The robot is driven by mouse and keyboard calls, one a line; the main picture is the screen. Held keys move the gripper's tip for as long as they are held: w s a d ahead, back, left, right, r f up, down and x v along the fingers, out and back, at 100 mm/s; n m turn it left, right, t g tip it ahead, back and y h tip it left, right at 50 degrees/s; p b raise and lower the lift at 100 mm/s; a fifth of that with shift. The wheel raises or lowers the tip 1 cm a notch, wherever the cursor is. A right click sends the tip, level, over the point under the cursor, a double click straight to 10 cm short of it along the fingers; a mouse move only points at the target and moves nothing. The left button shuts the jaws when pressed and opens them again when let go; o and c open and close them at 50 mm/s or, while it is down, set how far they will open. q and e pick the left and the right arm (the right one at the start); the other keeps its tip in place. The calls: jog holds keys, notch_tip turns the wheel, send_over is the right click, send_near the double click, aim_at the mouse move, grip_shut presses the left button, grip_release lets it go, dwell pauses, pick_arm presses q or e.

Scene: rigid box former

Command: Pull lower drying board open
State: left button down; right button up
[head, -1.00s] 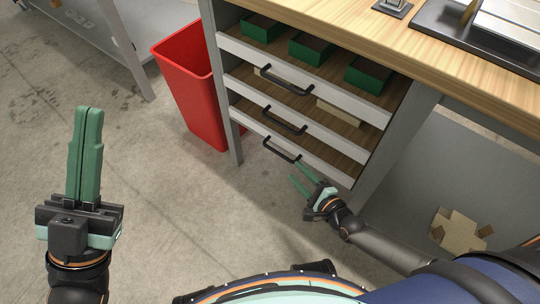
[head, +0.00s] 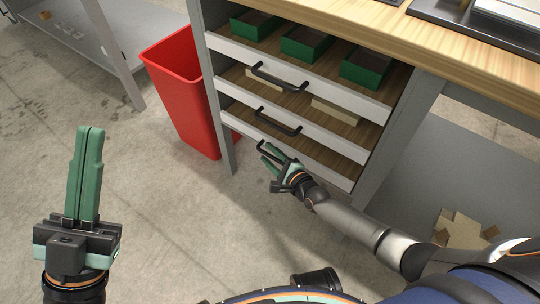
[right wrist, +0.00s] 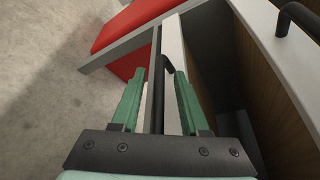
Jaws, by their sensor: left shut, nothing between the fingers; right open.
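The lower drying board (head: 318,164) is the lowest of three white-fronted boards under the wooden bench top. Its black bar handle (head: 270,152) is partly hidden by my right gripper in the head view. My right gripper (head: 268,152) is open at this handle. In the right wrist view the handle (right wrist: 157,80) runs lengthwise between the two green fingers of the right gripper (right wrist: 155,85), with gaps on both sides. My left gripper (head: 92,130) is shut and empty, raised over the floor at the left.
Above are the middle board (head: 330,132) and the top board (head: 325,92), each with a black handle. Green boxes (head: 305,43) stand on the top one. A red bin (head: 180,95) stands left of the bench leg. Cardboard pieces (head: 465,232) lie at lower right.

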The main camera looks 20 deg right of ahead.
grip_shut()
dwell(1.4)
